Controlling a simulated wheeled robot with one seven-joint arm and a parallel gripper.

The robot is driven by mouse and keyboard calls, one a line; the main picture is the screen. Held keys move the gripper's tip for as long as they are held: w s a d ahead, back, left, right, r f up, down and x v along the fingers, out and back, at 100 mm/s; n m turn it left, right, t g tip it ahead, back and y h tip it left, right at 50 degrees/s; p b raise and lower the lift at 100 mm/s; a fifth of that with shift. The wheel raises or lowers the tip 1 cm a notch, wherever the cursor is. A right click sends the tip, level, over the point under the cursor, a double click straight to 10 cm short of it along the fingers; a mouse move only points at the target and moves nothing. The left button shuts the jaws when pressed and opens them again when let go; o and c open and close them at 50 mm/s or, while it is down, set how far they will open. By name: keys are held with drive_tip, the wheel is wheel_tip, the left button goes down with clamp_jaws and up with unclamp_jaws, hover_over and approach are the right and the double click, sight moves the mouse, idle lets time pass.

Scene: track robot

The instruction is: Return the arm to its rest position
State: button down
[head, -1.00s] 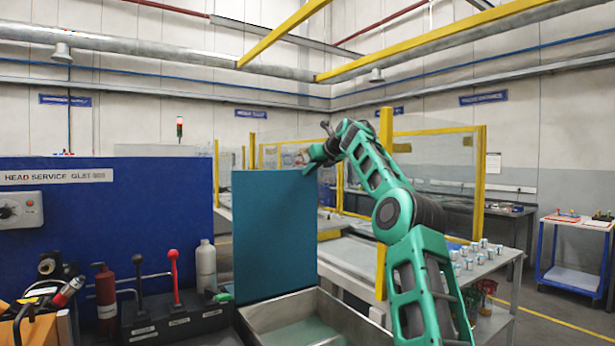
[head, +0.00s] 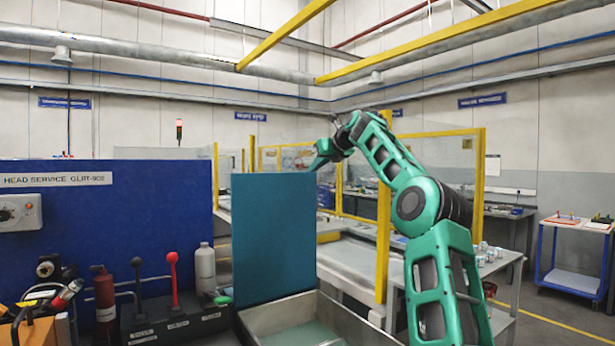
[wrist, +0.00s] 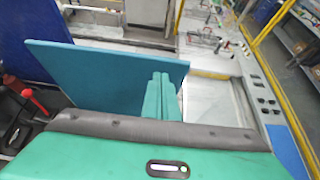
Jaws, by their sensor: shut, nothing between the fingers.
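My green arm (head: 412,205) rises from the lower right of the head view, bends at a dark elbow joint and reaches up and left. My gripper (head: 317,163) is at its far end, just above the top right corner of the teal panel (head: 273,240), pointing left and down. In the wrist view, my gripper (wrist: 161,78) shows two green fingers pressed together with nothing between them. The teal panel (wrist: 110,75) stands beyond and to the left of the fingers there. I cannot tell whether the fingers touch it.
An open metal bin (head: 350,318) sits below the panel. A yellow post (head: 384,215) stands behind my arm. Open floor lies at right.

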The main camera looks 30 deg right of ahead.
drive_tip(key=shift+v, duration=2.65)
drive_tip(key=shift+a, duration=0.1)
drive_tip(key=s+a+f+n+g+h, duration=0.1)
drive_tip(key=s+a+f+n+g, duration=0.25)
drive_tip(key=a+f+n, duration=0.35)
drive_tip(key=s+a+f+n+g+h, duration=0.1)
drive_tip(key=s+a+f+n+g, duration=0.1)
drive_tip(key=s+a+f+n, duration=0.5)
drive_tip(key=s+a+f+n+g, duration=0.2)
drive_tip(key=s+f+n, duration=0.3)
drive_tip(key=s+f, duration=0.5)
drive_tip(key=s+a+f+n+g+y, duration=0.1)
drive_tip(key=s+f+n, duration=0.4)
drive_tip(key=s+f, duration=0.5)
drive_tip(key=s+a+f+n+g+y, duration=0.1)
drive_tip(key=s+a+f+n+g, duration=0.2)
drive_tip(key=s+f, duration=0.8)
drive_tip(key=s+a+n, duration=0.1)
drive_tip(key=s+n, duration=0.1)
drive_tip(key=s, duration=1.1)
drive_tip(key=shift+a+n+g, duration=0.2)
drive_tip(key=shift+n+g, duration=0.1)
drive_tip(key=shift+g, duration=0.05)
drive_tip(key=shift+s+f, duration=0.1)
